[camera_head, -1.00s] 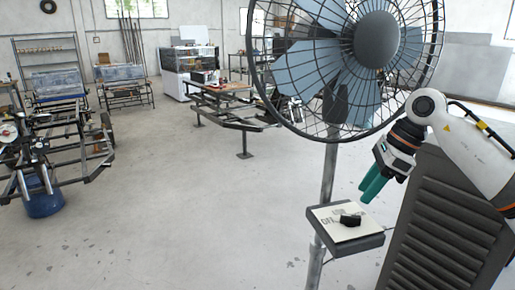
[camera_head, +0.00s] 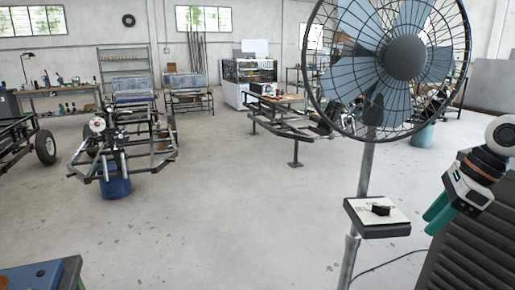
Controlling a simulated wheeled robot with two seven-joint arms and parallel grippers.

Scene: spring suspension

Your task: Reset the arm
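My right arm comes in from the right edge. Its gripper (camera_head: 436,216), with green fingers, points down and to the left. It is to the right of the fan's control box (camera_head: 378,217) and apart from it. The two fingers lie close together, and the gap between them is hard to make out; nothing shows between them. The control box has a pale top with a black knob (camera_head: 381,210) and sits on the fan's pole. My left arm and gripper are not in view.
A large caged fan (camera_head: 405,58) stands on a pole (camera_head: 366,165) near my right arm. A dark louvred panel (camera_head: 470,250) is at the lower right. A blue-topped surface (camera_head: 38,276) is at the lower left. The concrete floor (camera_head: 230,215) between is clear.

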